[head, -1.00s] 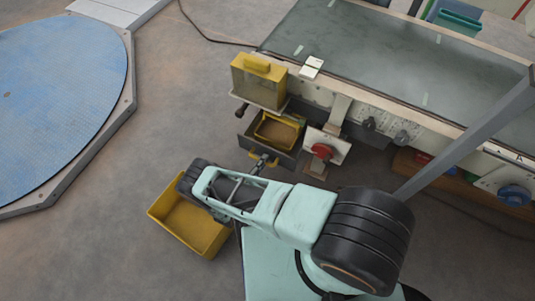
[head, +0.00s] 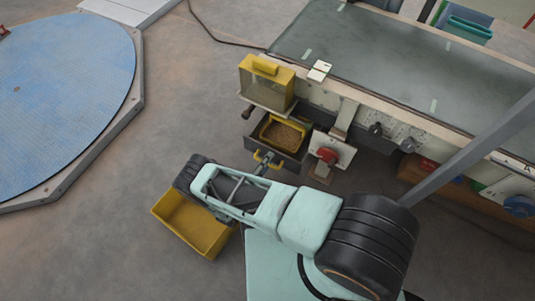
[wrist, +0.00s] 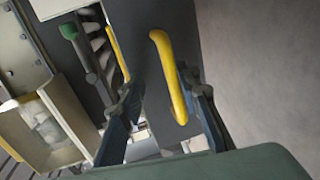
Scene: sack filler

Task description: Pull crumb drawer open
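The crumb drawer (head: 290,162) is a dark grey box below the yellow hopper. It stands out from the machine, with a yellow tray of brown crumbs (head: 284,133) inside. Its yellow bar handle (wrist: 168,75) is on the dark front panel in the wrist view. My gripper (wrist: 163,105) is open, with its two dark fingers apart on either side of the handle. The handle lies closer to the right finger; I cannot tell if they touch. In the head view my gripper (head: 264,164) is at the drawer front, partly hiding the handle.
A yellow bin (head: 190,222) stands on the floor beneath my arm. The yellow hopper (head: 266,83) is above the drawer. A red knob (head: 327,155) is right of it. The blue round platform (head: 65,95) is at left, with clear floor between.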

